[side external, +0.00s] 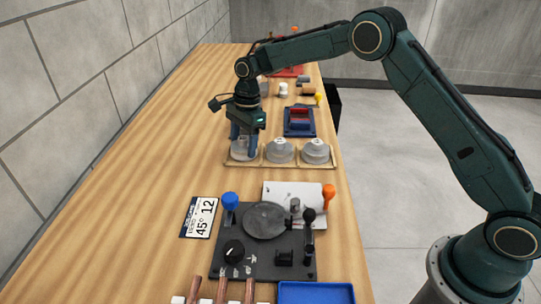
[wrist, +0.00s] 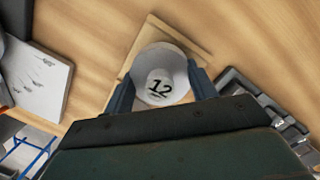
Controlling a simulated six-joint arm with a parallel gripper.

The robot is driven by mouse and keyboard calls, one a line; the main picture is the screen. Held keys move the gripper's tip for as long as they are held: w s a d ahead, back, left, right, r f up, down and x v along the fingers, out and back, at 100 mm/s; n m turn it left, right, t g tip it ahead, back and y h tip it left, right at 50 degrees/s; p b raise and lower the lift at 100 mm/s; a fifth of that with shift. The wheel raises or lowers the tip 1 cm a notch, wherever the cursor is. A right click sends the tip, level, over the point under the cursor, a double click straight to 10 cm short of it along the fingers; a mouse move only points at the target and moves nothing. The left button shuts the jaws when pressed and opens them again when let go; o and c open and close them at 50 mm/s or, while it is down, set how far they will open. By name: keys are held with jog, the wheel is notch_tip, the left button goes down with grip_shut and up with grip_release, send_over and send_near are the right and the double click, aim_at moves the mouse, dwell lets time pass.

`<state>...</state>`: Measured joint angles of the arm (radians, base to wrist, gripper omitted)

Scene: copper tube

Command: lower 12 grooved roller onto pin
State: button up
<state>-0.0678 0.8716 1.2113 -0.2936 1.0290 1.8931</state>
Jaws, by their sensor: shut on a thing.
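My gripper (side external: 243,149) is shut on a pale grey round roller (side external: 239,154) at the left place of a wooden tray (side external: 282,167). In the wrist view the roller (wrist: 160,77) shows a "12" on its top, with a dark finger of my gripper (wrist: 162,90) on each side. I cannot tell whether the roller touches the tray. A card (side external: 200,217) reads "45° 12". The black bending fixture (side external: 232,263) with a dark round disc (side external: 264,220) stands nearer the camera. I cannot make out a bare pin on it.
Two more grey rollers, a middle one (side external: 279,151) and a right one (side external: 315,151), sit in the tray. A blue block with red on it (side external: 299,122) stands behind. A blue tray (side external: 316,293) and copper tubes (side external: 222,290) lie at the front. The table's left side is clear.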

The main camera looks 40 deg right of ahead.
aim_at(243, 140)
notch_tip(243, 140, up, 10)
jog(key=shift+f, duration=0.25)
dwell(0.7)
jog(key=shift+s+a+r, duration=0.1)
jog(key=shift+s+a, duration=0.15)
jog(key=shift+a, duration=0.05)
jog(key=s+a, duration=0.5)
jog(key=s, duration=0.6)
jog(key=s+a, duration=0.6)
jog(key=s, duration=0.4)
jog(key=shift+s+r, duration=0.35)
jog(key=shift+r, duration=0.05)
jog(key=shift+a+f, duration=0.1)
jog(key=shift+f, duration=0.1)
jog(key=shift+f, duration=2.7)
